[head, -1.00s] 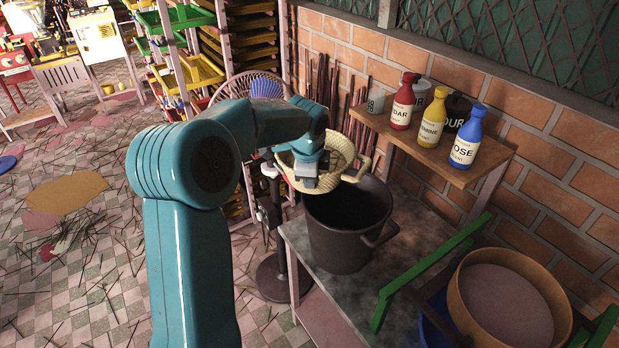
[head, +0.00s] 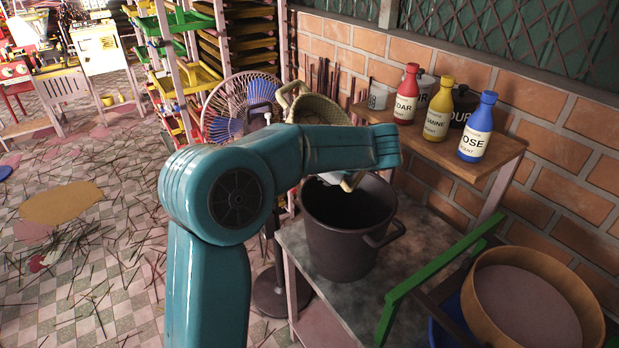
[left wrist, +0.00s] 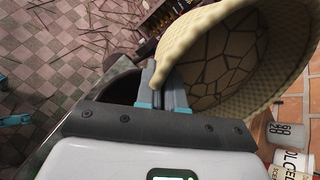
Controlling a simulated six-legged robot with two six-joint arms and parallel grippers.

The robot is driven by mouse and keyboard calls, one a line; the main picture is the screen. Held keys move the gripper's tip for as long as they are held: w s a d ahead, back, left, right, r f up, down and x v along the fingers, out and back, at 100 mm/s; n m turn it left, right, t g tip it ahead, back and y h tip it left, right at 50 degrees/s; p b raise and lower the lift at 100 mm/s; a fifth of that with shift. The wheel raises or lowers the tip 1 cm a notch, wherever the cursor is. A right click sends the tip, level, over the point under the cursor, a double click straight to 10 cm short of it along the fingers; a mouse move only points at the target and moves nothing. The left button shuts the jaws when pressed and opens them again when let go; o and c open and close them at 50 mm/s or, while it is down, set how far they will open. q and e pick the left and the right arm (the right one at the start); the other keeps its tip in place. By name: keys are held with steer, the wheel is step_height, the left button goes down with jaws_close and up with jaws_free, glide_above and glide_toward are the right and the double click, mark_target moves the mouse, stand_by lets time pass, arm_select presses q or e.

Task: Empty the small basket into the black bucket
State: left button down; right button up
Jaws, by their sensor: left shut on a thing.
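The small basket (head: 318,108) is pale yellow and woven, with loop handles. It is tipped on its side above the black bucket's (head: 338,238) back rim, partly hidden behind my left arm. In the left wrist view, my left gripper (left wrist: 168,88) is shut on the basket's rim (left wrist: 195,42). That view shows the basket's inside, a tan surface with dark crack-like lines; I cannot tell whether this is contents or lining. The bucket stands upright on the bench, its mouth open and dark inside; I see nothing in it. My right gripper is not in view.
A wooden shelf (head: 500,152) at right holds red (head: 407,95), yellow (head: 438,108) and blue (head: 478,128) bottles and some pots. A round sieve (head: 580,290) and green bars (head: 440,268) are at the bench's right. A fan (head: 225,100) stands behind at left.

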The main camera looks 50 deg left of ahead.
arm_select(q)
steer(key=d+m+y+b, duration=0.1)
steer(key=y+b, duration=0.1)
steer(key=y, duration=0.1)
steer(key=w+d+f+g+y+b, duration=0.1)
steer(key=d+y+b, duration=0.1)
steer(key=y+b, duration=0.1)
steer(key=d+f+m+y+b, duration=0.1)
steer(key=d+y+b, duration=0.1)
steer(key=y+b, duration=0.1)
steer(key=shift+w+f+m+y, duration=0.1)
steer(key=shift+w+m+y, duration=0.25)
steer(key=shift+y, duration=0.45)
steer(key=shift+w, duration=0.2)
steer(key=shift+s, duration=0.15)
